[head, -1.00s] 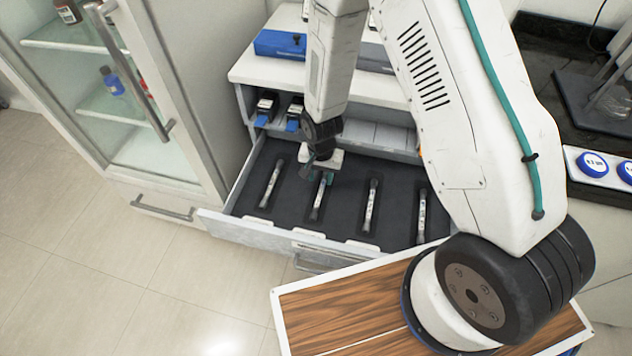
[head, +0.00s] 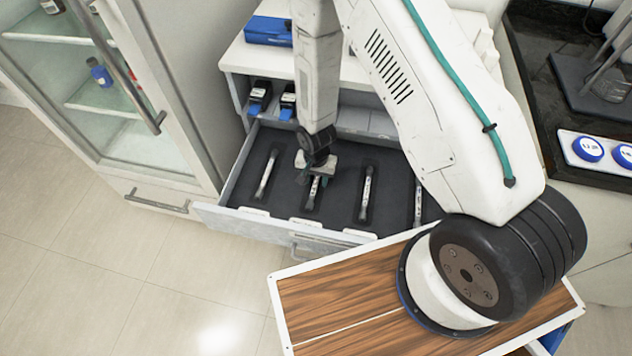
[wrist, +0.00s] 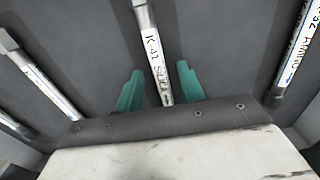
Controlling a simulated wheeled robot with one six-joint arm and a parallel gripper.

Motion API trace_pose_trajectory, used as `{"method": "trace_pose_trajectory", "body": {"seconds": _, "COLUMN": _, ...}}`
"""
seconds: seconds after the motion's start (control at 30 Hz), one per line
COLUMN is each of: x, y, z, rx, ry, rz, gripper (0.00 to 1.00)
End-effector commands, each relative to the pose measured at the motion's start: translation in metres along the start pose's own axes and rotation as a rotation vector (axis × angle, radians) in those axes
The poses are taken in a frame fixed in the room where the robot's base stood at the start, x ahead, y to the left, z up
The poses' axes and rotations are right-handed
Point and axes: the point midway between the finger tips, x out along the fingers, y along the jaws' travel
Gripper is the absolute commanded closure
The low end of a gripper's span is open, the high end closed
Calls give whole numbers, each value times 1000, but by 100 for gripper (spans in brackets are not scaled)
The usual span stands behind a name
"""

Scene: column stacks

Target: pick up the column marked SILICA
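The column marked SILICA (wrist: 154,52) is a slim, pale tube with a handwritten label reading roughly "K-42 SILICA". It lies in a slot of the dark drawer insert and is the second from the left in the head view (head: 313,190). My gripper (wrist: 158,84) is open, with one teal finger on each side of the column's near part. It hangs over this column in the head view (head: 315,180). The fingers look apart from the column. My gripper hides the column's far end in the head view.
Other columns lie in the open drawer (head: 232,226): one at left (head: 266,175), one at right (head: 366,192) and one farther right (head: 418,203). The wrist view shows a column labelled "AMINO" (wrist: 296,50) at right. A glass-door cabinet (head: 120,115) stands left of the drawer.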

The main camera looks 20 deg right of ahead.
Motion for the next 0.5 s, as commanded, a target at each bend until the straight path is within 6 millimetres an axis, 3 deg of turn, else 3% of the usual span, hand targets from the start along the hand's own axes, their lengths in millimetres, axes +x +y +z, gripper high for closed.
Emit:
{"method": "trace_pose_trajectory", "body": {"seconds": 0.07, "x": 0, "y": 0, "z": 0, "rx": 0, "ry": 0, "rz": 0, "gripper": 61}}
{"method": "trace_pose_trajectory", "body": {"seconds": 0.2, "x": 0, "y": 0, "z": 0, "rx": 0, "ry": 0, "rz": 0, "gripper": 97}}
{"method": "trace_pose_trajectory", "body": {"seconds": 0.23, "x": 0, "y": 0, "z": 0, "rx": 0, "ry": 0, "rz": 0, "gripper": 100}}
{"method": "trace_pose_trajectory", "body": {"seconds": 0.5, "x": 0, "y": 0, "z": 0, "rx": 0, "ry": 0, "rz": 0, "gripper": 100}}
